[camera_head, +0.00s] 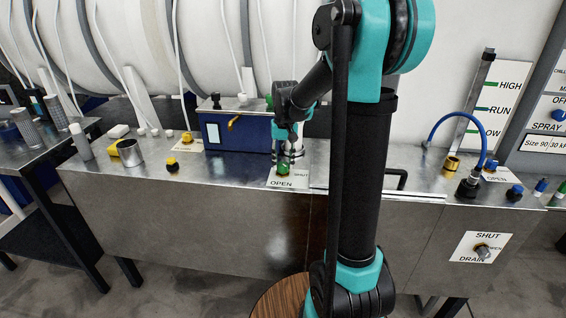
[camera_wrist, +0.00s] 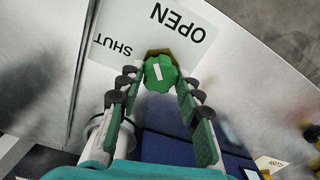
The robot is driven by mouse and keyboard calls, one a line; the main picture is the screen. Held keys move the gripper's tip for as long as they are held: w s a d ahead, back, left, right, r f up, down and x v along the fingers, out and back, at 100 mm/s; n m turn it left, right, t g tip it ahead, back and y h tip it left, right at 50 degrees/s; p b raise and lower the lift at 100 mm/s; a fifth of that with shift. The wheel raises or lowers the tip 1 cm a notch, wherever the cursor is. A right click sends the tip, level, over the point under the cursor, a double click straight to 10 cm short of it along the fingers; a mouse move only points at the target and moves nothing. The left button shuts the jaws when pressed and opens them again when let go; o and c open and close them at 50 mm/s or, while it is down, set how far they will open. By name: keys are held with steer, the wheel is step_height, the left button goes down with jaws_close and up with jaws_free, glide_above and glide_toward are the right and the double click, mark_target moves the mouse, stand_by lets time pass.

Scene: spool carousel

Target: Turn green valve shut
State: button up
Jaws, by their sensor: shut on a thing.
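The green valve (camera_head: 283,168) is a small knob on the metal bench top, on a white plate (camera_head: 273,183) marked OPEN and SHUT. In the wrist view the green valve (camera_wrist: 152,72) has a scalloped edge, a short white line on top and a brassy base behind it. The white line runs roughly up and down in that picture. My gripper (camera_head: 288,154) points down over the knob. In the wrist view its fingers (camera_wrist: 160,82) stand on either side of the knob and are shut on it. My arm hides part of the bench.
A dark blue box (camera_head: 230,133) stands just behind and left of the valve. Yellow knobs (camera_head: 172,164) and a metal cup (camera_head: 130,152) are to the left. A blue hose (camera_head: 460,118) and a drain valve (camera_head: 483,252) are to the right.

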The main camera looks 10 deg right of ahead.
mark_target(283, 164)
steer(key=n, duration=0.4)
steer(key=shift+n, duration=2.9)
steer(key=o, duration=1.2)
steer(key=shift+c, duration=0.2)
step_height(283, 164, up, 12)
steer(key=shift+w, duration=0.15)
steer(key=shift+d, duration=0.1)
